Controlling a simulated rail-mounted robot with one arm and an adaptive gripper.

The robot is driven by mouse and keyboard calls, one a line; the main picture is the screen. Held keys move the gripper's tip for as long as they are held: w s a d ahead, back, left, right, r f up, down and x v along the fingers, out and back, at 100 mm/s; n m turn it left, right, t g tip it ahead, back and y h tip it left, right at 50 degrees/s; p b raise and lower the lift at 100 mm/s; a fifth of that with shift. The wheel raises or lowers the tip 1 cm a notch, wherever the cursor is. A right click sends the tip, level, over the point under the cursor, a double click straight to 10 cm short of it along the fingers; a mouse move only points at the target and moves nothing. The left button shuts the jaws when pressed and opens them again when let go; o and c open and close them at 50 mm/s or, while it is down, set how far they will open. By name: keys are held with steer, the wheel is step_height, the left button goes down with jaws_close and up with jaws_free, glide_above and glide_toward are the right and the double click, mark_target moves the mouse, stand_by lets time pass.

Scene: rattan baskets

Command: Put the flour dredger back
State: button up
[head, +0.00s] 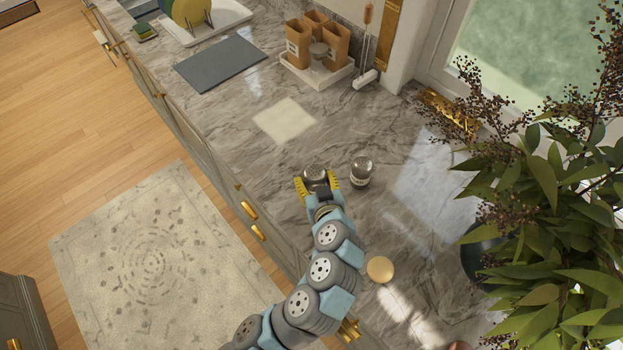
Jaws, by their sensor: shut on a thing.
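My gripper (317,184) is over the marble counter near its front edge, with its yellow fingers on both sides of the flour dredger (314,173). It is shut on the dredger. The dredger shows a round, grey metal top with small holes; most of its body is hidden by the top and the gripper. It looks upright, but I cannot tell whether its base touches the counter. A similar glass shaker (361,169) with a metal top and a label stands just to the right, apart from the gripper.
A white tray (338,78) at the back holds brown bags (299,42) and a grey-lidded jar (318,52). A pale square (284,119) and dark mat (221,64) lie on the counter. A round tan object (380,269) is beside my arm; a leafy plant (550,200) fills the right.

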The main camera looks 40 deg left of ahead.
steer(key=shift+w+a+f+p, duration=0.2)
steer(key=shift+w+a+f, duration=0.6)
steer(key=shift+f, duration=0.8)
steer(key=shift+w+a+f+p, duration=0.15)
steer(key=shift+w+a+f, duration=0.65)
steer(key=shift+f, duration=0.85)
steer(key=shift+w+a+f+p, duration=0.2)
steer(key=shift+w+a+f, duration=0.3)
steer(key=shift+a+f, duration=0.8)
steer(key=shift+d+f, duration=0.3)
steer(key=shift+f, duration=0.15)
steer(key=o, duration=1.2)
steer(key=shift+o, duration=0.2)
steer(key=shift+r, duration=0.2)
steer(key=b+v, duration=0.2)
steer(key=v, duration=1)
